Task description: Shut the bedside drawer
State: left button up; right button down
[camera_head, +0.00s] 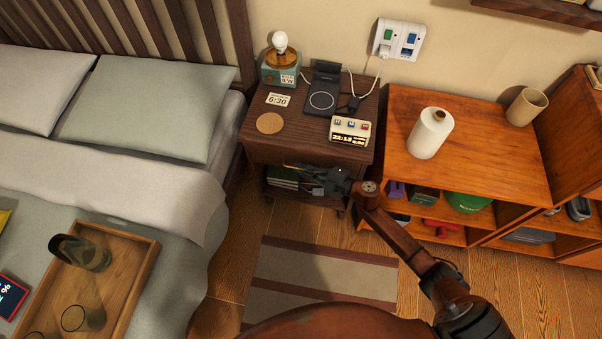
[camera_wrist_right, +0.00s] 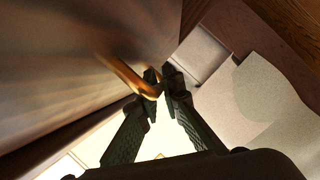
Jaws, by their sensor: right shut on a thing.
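The dark wood bedside table (camera_head: 290,115) stands beside the bed in the head view. Its drawer front (camera_head: 262,156) is just below the table top, partly hidden by my right gripper (camera_head: 318,175). I cannot tell from above whether the drawer stands slightly out. In the right wrist view the drawer front (camera_wrist_right: 70,60) fills the left side, and a brass handle (camera_wrist_right: 128,77) reaches the fingertips of my right gripper (camera_wrist_right: 160,82). The fingers are shut on the handle. My left gripper is not in view.
An orange wood shelf unit (camera_head: 470,160) stands close on the right, with a white bottle (camera_head: 431,133) on top. The bed (camera_head: 110,175) is close on the left. A lamp (camera_head: 281,60), charger (camera_head: 322,98) and clock (camera_head: 350,131) stand on the table. A striped rug (camera_head: 320,270) lies in front.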

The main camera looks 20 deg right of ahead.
jog(key=c, duration=2.4)
grip_release()
jog(key=shift+w+d, duration=0.2)
jog(key=v, duration=1.2)
jog(key=shift+s+a, duration=0.1)
